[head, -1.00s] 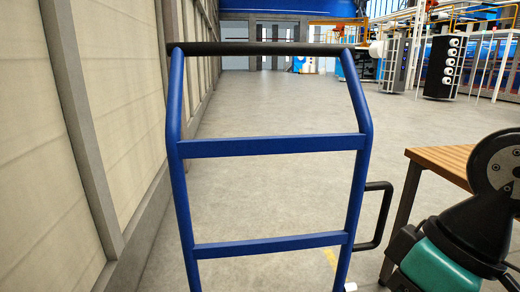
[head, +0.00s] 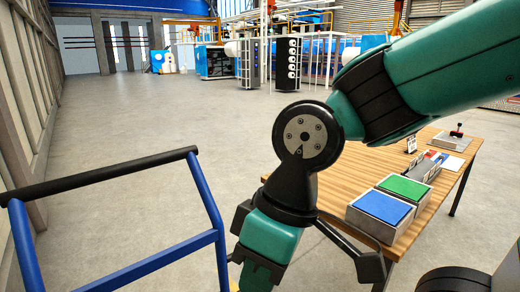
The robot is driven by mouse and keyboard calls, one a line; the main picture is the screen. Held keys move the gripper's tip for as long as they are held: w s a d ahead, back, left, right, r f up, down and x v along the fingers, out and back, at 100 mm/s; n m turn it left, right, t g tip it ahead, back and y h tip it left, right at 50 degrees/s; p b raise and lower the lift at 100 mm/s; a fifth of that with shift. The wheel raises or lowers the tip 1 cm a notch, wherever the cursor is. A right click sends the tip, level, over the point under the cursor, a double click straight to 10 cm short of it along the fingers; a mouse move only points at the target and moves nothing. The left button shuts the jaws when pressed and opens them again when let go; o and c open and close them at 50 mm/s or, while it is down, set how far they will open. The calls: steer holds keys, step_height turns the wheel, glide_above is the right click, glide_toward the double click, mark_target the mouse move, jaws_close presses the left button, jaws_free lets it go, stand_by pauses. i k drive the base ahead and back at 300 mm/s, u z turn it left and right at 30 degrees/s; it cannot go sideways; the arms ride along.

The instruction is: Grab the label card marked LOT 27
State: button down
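No lettering can be read, so I cannot tell which thing is the LOT 27 label card. A small white upright piece with dark marks (head: 411,144) stands on the far part of the wooden table (head: 340,185) in the head view. Small grey, white and red pieces (head: 427,167) are grouped beside it, too small to make out. My green and black arm crosses in front of the table from the upper right and bends downward. I cannot make out my gripper's fingertips in this view.
Two boxes, one with a green top (head: 404,188) and one with a blue top (head: 384,208), sit on the table. A red-topped lever (head: 456,131) stands on a pale plate behind. A blue rail frame with a black bar (head: 100,177) is at lower left. The floor beyond is open.

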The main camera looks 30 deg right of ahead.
mark_target(432, 170)
steer(key=z, duration=0.2)
steer(key=k, duration=0.9)
steer(key=z, duration=1.55)
steer(key=i, duration=0.95)
steer(key=z, duration=0.95)
steer(key=i, duration=1.65)
steer(key=u, duration=1.1)
steer(key=i, duration=0.7)
steer(key=u, duration=0.65)
